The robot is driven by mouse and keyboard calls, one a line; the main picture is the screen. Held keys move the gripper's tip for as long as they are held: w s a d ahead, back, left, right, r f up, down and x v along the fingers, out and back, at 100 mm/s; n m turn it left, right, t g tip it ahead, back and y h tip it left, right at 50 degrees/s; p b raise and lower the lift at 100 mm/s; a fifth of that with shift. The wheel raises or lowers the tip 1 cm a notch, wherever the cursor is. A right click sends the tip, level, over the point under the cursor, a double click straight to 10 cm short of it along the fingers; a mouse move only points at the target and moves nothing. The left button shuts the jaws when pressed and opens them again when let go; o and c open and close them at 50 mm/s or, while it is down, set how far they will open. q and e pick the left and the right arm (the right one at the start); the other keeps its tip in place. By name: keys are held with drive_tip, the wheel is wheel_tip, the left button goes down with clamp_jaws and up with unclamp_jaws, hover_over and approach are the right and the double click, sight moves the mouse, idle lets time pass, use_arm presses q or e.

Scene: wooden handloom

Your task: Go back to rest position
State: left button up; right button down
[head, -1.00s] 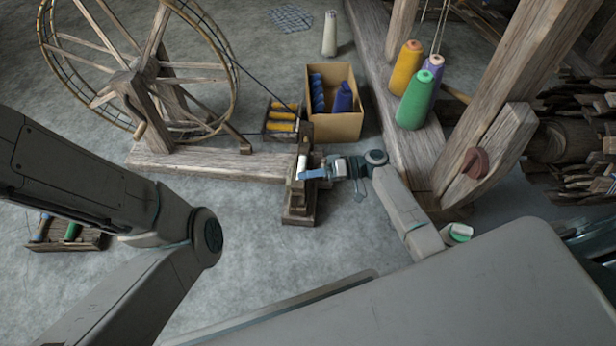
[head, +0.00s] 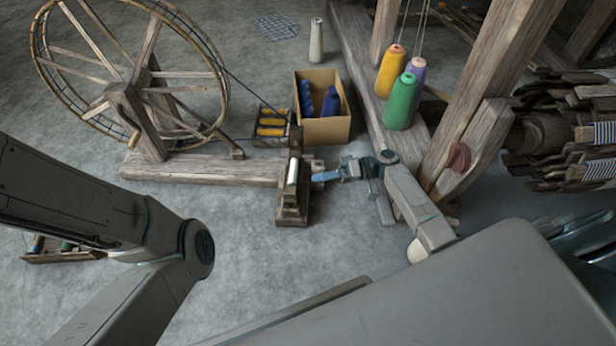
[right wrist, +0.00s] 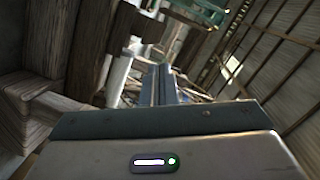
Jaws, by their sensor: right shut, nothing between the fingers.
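My right gripper (head: 325,177) is shut and empty. Its blue fingers are just right of the white bobbin (head: 292,172) on the small wooden spindle stand (head: 291,212), with a small gap in the picture. The shut fingers also show in the right wrist view (right wrist: 165,85). My left arm comes in from the left and bends at the lower left; its gripper is outside the picture.
The spinning wheel (head: 150,152) is at the upper left. A cardboard box (head: 325,130) with blue spools stands behind the gripper. Yellow, purple and green cones (head: 401,102) stand on the loom beam (head: 362,75). Bare floor lies in front.

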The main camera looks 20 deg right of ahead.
drive_tip(key=shift+s+d+r, duration=0.1)
drive_tip(key=shift+d, duration=0.4)
